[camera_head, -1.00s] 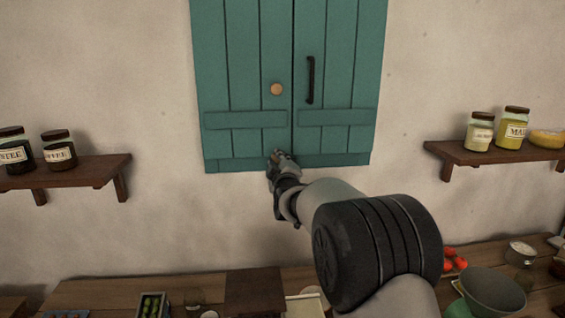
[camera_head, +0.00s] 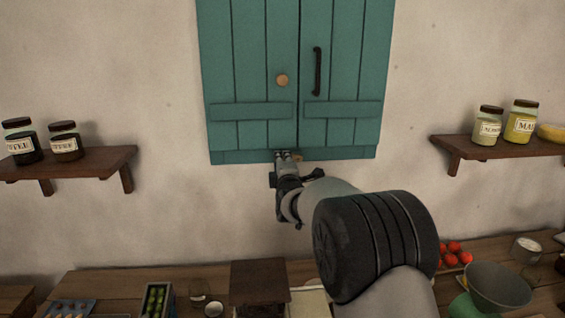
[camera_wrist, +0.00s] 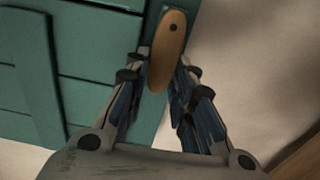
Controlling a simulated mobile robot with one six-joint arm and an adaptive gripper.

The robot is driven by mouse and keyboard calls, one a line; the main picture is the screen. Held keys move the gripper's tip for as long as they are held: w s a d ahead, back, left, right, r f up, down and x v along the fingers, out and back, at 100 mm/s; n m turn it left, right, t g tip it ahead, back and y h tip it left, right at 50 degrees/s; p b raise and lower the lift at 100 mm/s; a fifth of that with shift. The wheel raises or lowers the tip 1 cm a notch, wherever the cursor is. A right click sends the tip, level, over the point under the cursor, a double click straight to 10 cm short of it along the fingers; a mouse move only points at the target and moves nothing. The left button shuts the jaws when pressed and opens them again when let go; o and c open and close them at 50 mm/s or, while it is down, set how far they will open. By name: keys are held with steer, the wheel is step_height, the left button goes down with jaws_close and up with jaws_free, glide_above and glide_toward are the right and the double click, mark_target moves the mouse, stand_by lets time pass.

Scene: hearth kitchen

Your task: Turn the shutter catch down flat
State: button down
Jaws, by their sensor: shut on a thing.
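The shutter catch (camera_wrist: 169,45) is a tan, rounded bar with a dark pivot screw at its far end. In the wrist view it lies roughly along the edge of the teal shutter (camera_wrist: 95,45). My gripper (camera_wrist: 160,82) is shut on the catch's near end, one finger on each side. In the head view my gripper (camera_head: 285,155) is at the bottom edge of the teal shutters (camera_head: 235,60), near their middle seam. Only a small tan bit of the catch (camera_head: 298,157) shows there, beside the fingertips; the rest is hidden.
A round wooden knob (camera_head: 282,80) and a black handle (camera_head: 317,72) are on the shutters above. Shelves with jars stand out from the wall at left (camera_head: 85,162) and right (camera_head: 480,150). A cluttered wooden counter (camera_head: 110,280) lies below. The wall around my gripper is clear.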

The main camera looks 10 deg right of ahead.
stand_by(0.3)
steer(key=c, duration=1.4)
jaws_free()
steer(key=shift+o, duration=0.2)
steer(key=s, duration=1.2)
